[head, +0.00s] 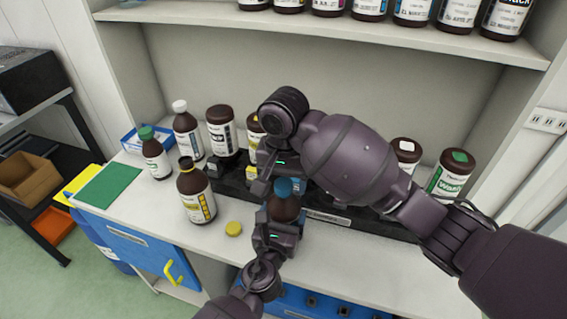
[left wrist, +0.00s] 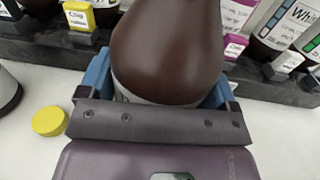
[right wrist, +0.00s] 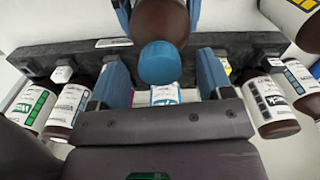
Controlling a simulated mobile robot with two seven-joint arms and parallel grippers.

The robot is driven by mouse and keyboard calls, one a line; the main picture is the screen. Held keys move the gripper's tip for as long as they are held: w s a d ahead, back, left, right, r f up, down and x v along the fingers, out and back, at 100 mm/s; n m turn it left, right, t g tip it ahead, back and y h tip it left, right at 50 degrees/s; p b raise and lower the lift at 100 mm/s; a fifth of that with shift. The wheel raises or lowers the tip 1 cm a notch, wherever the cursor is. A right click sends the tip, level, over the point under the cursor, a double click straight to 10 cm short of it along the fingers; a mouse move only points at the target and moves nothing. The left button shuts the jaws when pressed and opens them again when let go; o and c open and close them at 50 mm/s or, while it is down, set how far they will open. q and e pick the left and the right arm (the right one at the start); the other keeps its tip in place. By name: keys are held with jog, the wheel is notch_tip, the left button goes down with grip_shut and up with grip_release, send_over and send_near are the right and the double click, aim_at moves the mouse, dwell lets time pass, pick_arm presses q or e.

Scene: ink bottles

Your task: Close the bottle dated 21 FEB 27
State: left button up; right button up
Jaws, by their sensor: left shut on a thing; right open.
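A brown bottle (head: 284,208) stands at the counter's front with a blue cap (head: 284,187) at its top. My left gripper (head: 276,232) is shut around the bottle's body; the left wrist view shows its blue fingers on both sides of the brown bottle (left wrist: 168,50). My right gripper (head: 271,172) is open above the bottle. In the right wrist view the blue cap (right wrist: 160,62) lies between the open fingers, with a gap on each side. I cannot tell whether the cap is tight. The date on the held bottle's label is hidden.
A loose yellow cap (head: 233,228) lies on the counter, left of the held bottle. A black rack (head: 230,180) with several bottles runs along the back. A green mat (head: 106,186) lies at left.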

notch_tip(320, 180, up, 12)
jog(key=shift+f, duration=0.15)
dwell(0.3)
pick_arm(q)
jog(key=o, duration=1.5)
jog(key=shift+o, duration=0.2)
jog(key=v, duration=1)
jog(key=shift+s+b, duration=0.3)
jog(key=shift+s, duration=0.1)
pick_arm(e)
jog(key=shift+f, duration=0.45)
